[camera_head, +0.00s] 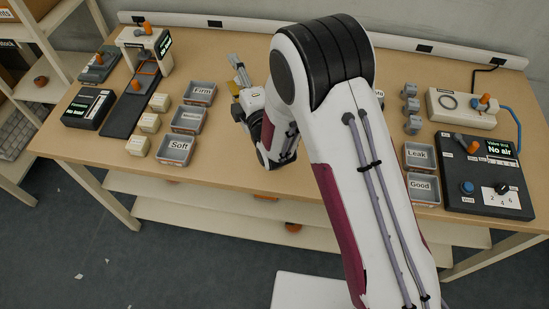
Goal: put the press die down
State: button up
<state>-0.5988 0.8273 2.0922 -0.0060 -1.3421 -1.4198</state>
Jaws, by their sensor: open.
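My gripper (240,72) is at the back middle of the table, left of my large arm link. Its fingers look parted and point toward the back. I see nothing between them, but they are small here. I cannot pick out the press die for sure; my arm hides part of the table. A press-like stand (150,48) with an orange knob stands at the back left, at the end of a dark track (130,108).
The wooden table (225,168) has labelled grey trays, Firm (202,92) and Soft (176,150), beside pale blocks (149,122). Small grey blocks (411,106), Leak (418,156) and Good (423,187) trays and a dark valve panel (480,205) are right. My arm crosses the middle.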

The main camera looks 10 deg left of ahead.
jog(key=s+d+f+n+g+y, duration=0.1)
jog(key=s+d+f+n+g, duration=0.2)
jog(key=n, duration=0.7)
jog(key=s+d+f+n+g+y, duration=0.1)
jog(key=s+d+f+n+g, duration=0.3)
jog(key=d+n, duration=0.6)
jog(key=s+d+f+n+g+y, duration=0.1)
jog(key=s+d+f+n+g, duration=0.2)
jog(key=s+d+n+g, duration=0.3)
jog(key=shift+s+d+f+n+g, duration=0.1)
jog(key=shift+d+n+g, duration=0.2)
jog(key=shift+n, duration=0.5)
jog(key=shift+s+d+f+n+g, duration=0.1)
jog(key=shift+s+d+n+g, duration=0.2)
jog(key=shift+n, duration=0.5)
jog(key=shift+w+d+f+n+g, duration=0.15)
jog(key=shift+n+g, duration=0.25)
jog(key=shift+n, duration=0.4)
jog(key=shift+s+f, duration=0.1)
jog(key=shift+f, duration=0.45)
jog(key=shift+x, duration=1.35)
jog(key=shift+a, duration=0.1)
